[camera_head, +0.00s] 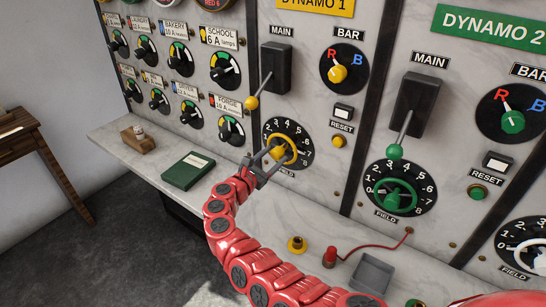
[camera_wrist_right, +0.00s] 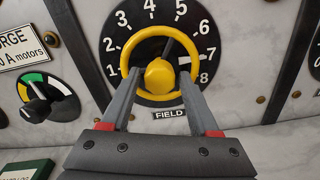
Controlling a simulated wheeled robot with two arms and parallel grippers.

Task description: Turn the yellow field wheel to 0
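The yellow field wheel (camera_head: 292,153) is on its black numbered dial (camera_head: 301,136) on the DYNAMO 1 panel. It also shows in the right wrist view (camera_wrist_right: 127,54), with its yellow hub (camera_wrist_right: 159,76) in the middle. My right gripper (camera_head: 279,152) is at the wheel, with its two grey fingers apart, one on each side of the hub. They cross the lower part of the rim in the wrist view; I cannot tell whether they touch it. Numbers 1 to 8 show; the 0 is hidden, and the pointer reading is unclear. My left gripper is not in view.
A yellow-knobbed MAIN lever (camera_head: 251,102) hangs left above the wheel. The green field wheel (camera_head: 393,194) is to the right. On the shelf below are a green book (camera_head: 188,170), a red-capped plug (camera_head: 330,257) with a cord, and a grey tray (camera_head: 372,273).

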